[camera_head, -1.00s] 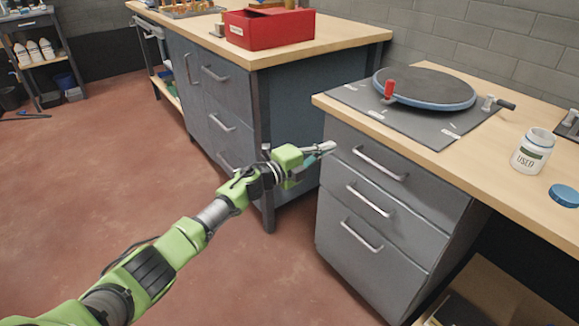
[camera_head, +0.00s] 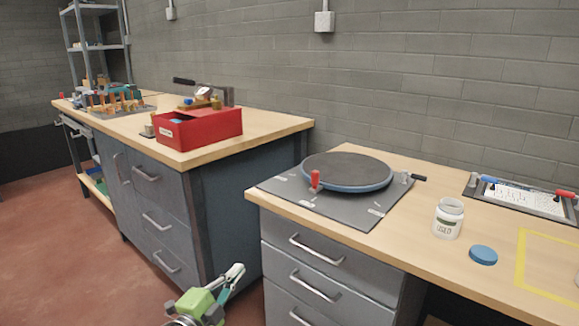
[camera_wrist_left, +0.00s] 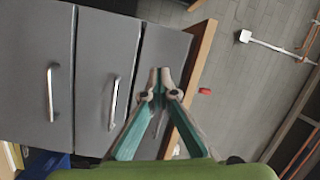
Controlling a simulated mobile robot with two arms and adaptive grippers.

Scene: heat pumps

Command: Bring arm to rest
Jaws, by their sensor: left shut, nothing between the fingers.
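My left gripper (camera_head: 234,272) shows at the bottom of the head view, in front of the gap between the two workbenches. It is shut and empty, below the level of the bench tops. In the left wrist view the two teal fingers (camera_wrist_left: 160,78) meet at their tips, with nothing between them. Behind them are the grey drawers (camera_wrist_left: 110,85) of a bench, apparently apart from the fingers. Only the end of my left arm shows in the head view. My right gripper is in neither view.
The right bench (camera_head: 400,235) holds a round turntable (camera_head: 347,172) on a grey plate, an open white jar (camera_head: 448,218), a blue lid (camera_head: 483,254) and a clipboard (camera_head: 520,197). The left bench (camera_head: 270,128) carries a red box (camera_head: 205,130). Floor (camera_head: 60,265) at the left is clear.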

